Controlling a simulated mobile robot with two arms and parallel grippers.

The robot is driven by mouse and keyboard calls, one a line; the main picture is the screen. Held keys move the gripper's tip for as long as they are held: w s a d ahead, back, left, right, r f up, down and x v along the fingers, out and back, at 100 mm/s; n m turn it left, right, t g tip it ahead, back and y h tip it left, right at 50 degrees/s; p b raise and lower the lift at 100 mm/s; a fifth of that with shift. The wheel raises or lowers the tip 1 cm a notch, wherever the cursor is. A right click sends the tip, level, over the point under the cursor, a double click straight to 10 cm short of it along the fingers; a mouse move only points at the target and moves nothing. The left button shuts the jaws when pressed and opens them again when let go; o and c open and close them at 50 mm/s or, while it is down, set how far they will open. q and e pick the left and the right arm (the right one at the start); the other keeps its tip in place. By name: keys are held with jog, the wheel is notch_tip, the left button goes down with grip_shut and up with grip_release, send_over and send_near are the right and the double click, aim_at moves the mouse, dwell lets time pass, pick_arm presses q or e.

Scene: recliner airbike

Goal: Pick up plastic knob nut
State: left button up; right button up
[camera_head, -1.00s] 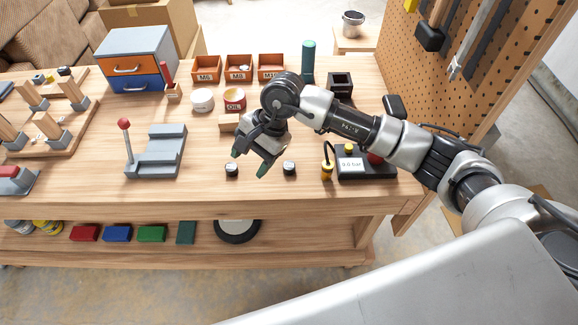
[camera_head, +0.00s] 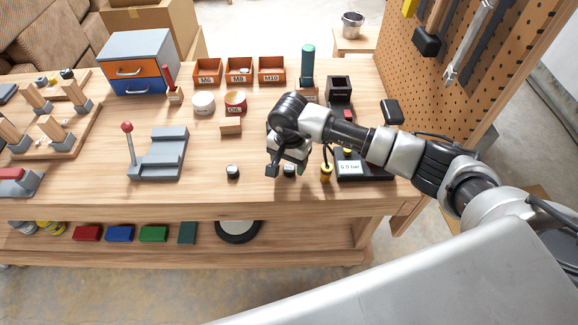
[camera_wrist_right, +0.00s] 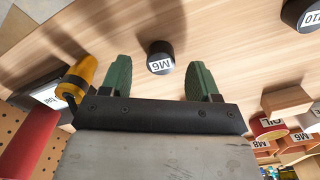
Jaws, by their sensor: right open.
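Two small black knob nuts stand apart near the front of the bench. The right one (camera_head: 289,170) is labelled M6 in the right wrist view (camera_wrist_right: 160,58). The left one (camera_head: 232,172) shows at the top right edge of the wrist view with a label like M10 (camera_wrist_right: 302,14). My right gripper (camera_head: 286,170) is open and empty above the M6 knob. In the wrist view its green fingertips (camera_wrist_right: 159,75) lie to either side of that knob, with clear gaps. In the head view the gripper partly hides the knob. My left gripper is not in view.
A yellow-tipped hose fitting (camera_head: 326,172) and a gauge box (camera_head: 365,168) stand close to the right of the gripper. Behind are a wooden block (camera_head: 230,126), a red tin (camera_head: 235,102) and orange bins (camera_head: 239,70). A grey lever fixture (camera_head: 158,155) stands left. The bench between is clear.

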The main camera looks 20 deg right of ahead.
jog(key=shift+f, duration=0.95)
jog(key=c, duration=1)
jog(key=shift+w+r, duration=0.1)
jog(key=shift+r, duration=0.4)
notch_tip(320, 180, up, 3)
jog(key=shift+f+b, duration=0.1)
jog(key=shift+b, duration=0.4)
jog(key=s+d+r, duration=0.1)
jog(key=s+r, duration=0.1)
jog(key=s, duration=0.1)
jog(key=s+d+r+b, duration=0.1)
jog(key=s+d+r, duration=0.1)
jog(key=s+r, duration=0.1)
jog(key=s+d+r, duration=0.2)
jog(key=s, duration=0.2)
jog(key=shift+s+d+r+b, duration=0.15)
jog(key=shift+s+d+b, duration=0.05)
jog(key=shift+d+b, duration=0.1)
jog(key=shift+a, duration=0.1)
